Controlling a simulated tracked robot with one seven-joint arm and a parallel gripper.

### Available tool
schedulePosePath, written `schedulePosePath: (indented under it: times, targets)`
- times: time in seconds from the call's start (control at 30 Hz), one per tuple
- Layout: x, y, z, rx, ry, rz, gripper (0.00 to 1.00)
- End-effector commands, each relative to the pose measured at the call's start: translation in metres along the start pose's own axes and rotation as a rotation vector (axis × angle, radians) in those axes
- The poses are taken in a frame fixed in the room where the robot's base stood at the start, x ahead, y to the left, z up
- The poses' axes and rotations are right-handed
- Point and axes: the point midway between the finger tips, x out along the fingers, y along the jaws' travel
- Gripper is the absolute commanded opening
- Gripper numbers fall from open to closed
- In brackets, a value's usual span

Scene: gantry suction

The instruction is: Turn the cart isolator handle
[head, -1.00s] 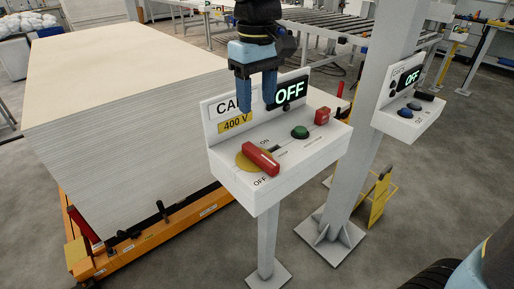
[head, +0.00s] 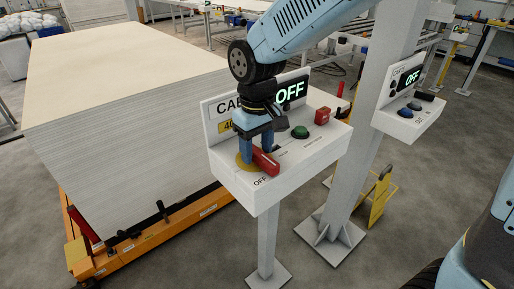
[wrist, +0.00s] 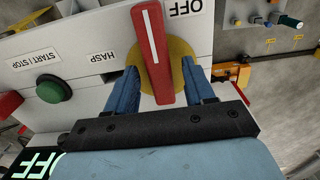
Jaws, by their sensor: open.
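The red isolator handle (head: 265,161) sits on a yellow disc (head: 242,162) on top of the white cart control box (head: 264,196). It points toward the OFF label, and the display (head: 292,93) reads OFF. My gripper (head: 257,147) is lowered over the handle, fingers pointing down. In the wrist view the handle (wrist: 151,50) lies between the two open blue fingers of my gripper (wrist: 160,85), with a visible gap on each side. The ON label is hidden behind my gripper in the head view.
A second control box (head: 412,118) is on the grey post (head: 366,120). A large board stack (head: 120,75) on an orange cart (head: 160,241) fills the left.

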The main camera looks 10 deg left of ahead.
Motion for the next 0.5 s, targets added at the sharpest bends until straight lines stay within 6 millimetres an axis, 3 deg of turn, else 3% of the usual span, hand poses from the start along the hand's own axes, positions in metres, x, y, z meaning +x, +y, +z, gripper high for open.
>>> schedulePosePath:
  times: [0.33,0.5]
  targets:
    - [0.0036,0.0002,-0.0001,0.0,0.001,0.0,0.53]
    - [0.0034,0.0002,-0.0001,0.0,0.001,0.0,0.38]
